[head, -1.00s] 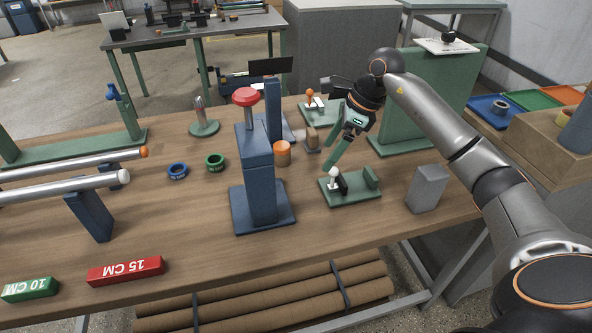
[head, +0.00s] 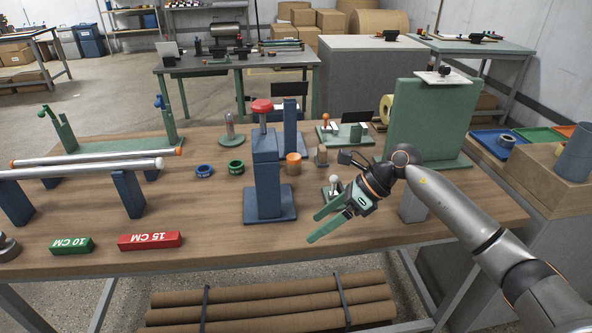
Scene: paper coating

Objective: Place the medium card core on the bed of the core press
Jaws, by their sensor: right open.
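The blue press (head: 267,175) with a red knob (head: 261,106) stands mid-table and looks like the core press. Its flat base plate (head: 284,212) is bare in front. An orange-brown cylinder (head: 293,164) stands just right of the press column, and a smaller tan piece (head: 321,155) stands right of that. I cannot tell which of these, if either, is the medium card core. My right gripper (head: 313,226) is open, its green fingers spread and pointing left, right of the press base. Nothing shows between the fingers. My left gripper is out of view.
A small green fixture with a white knob (head: 335,180) is partly hidden behind my right gripper. A grey block (head: 412,206) is behind my right arm. Blue (head: 204,171) and green (head: 236,167) rings lie left of the press. The front-centre tabletop is clear.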

